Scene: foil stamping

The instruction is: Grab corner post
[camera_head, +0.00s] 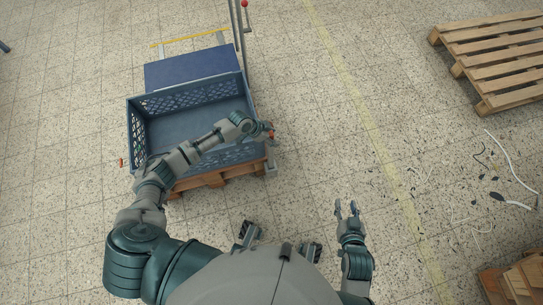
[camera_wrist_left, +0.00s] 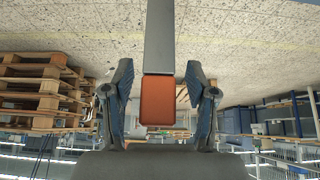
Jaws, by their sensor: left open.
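A grey post with an orange end (camera_wrist_left: 158,98) comes down from the top of the left wrist view. Its orange end lies between the two fingers of my left gripper (camera_wrist_left: 161,92), with a gap on each side. My left gripper is open. In the head view my left gripper (camera_head: 262,131) is at the near right corner of the blue crate (camera_head: 190,98), where the orange tip (camera_head: 271,135) shows beside it. Most of the post is hidden there. My right gripper (camera_head: 346,207) is empty, fingers apart, over the floor right of the crate.
The crate stands on a wooden pallet (camera_head: 215,178). A blue panel (camera_head: 190,66) and an upright with a red knob (camera_head: 244,4) are behind it. Slatted pallets (camera_head: 495,55) lie at the upper right, cables (camera_head: 513,165) at the right.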

